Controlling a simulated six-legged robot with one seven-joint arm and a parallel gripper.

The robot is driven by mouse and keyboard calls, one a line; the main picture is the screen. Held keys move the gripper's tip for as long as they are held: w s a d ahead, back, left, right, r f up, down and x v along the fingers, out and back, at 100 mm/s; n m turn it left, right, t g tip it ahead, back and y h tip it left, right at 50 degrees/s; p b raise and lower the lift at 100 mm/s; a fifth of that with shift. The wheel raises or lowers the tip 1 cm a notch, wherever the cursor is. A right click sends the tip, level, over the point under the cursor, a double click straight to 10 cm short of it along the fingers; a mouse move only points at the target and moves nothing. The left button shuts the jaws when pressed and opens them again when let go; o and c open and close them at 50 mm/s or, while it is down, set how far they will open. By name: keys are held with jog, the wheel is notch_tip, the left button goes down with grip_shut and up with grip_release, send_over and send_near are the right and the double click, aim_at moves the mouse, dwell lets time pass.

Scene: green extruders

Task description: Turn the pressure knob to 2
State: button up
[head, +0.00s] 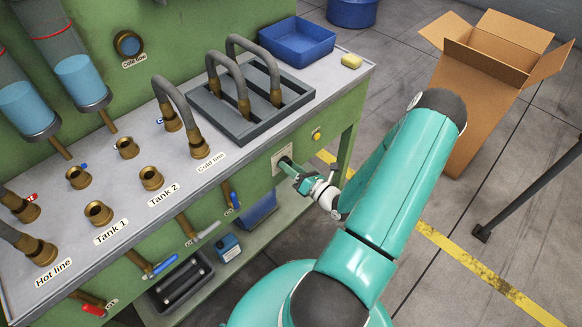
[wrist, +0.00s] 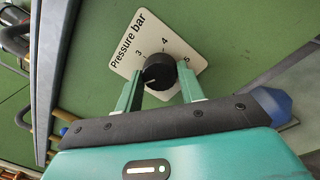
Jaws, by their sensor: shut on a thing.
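The black pressure knob (wrist: 159,71) sits on a pale plate (wrist: 137,55) labelled "Pressure bar", with 3, 4 and 5 readable. A 2 is not visible in the wrist view. A faint light mark shows on the knob's lower left side. My gripper (wrist: 161,84) is shut on the knob, with one green finger on each side of it. In the head view my gripper (head: 290,169) reaches the plate (head: 279,158) on the bench's green front, and the fingers mostly hide the knob.
A yellow button (head: 316,135) is on the bench front, right of the plate. Levers and a blue-handled valve (head: 235,200) are to its left. An open carton (head: 490,90) stands right.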

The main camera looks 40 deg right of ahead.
dwell(0.5)
jog(key=o, duration=1)
jog(key=shift+c, duration=0.2)
jog(key=s, duration=1.3)
jog(key=shift+s+d+f, duration=0.4)
